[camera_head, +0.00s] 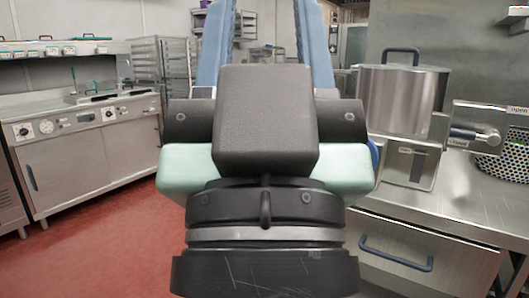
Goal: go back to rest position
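My gripper (262,14) fills the middle of the head view, seen from behind. Its two long blue fingers point up and away, with a wide gap between them. It is open, and nothing shows between the fingers; their tips reach the top edge of the picture. The steel mixing kettle (402,102) stands on the counter to the right of my gripper, with a blue handle (401,52) on top. My gripper hides part of the kettle's left surroundings.
The steel counter (462,205) with a blue-handled drawer (430,245) is close on the right. A perforated steel container (499,165) and a lever with open and closed labels (470,136) are beside the kettle. A cooking unit (85,150) stands left. Red floor (90,250) is clear.

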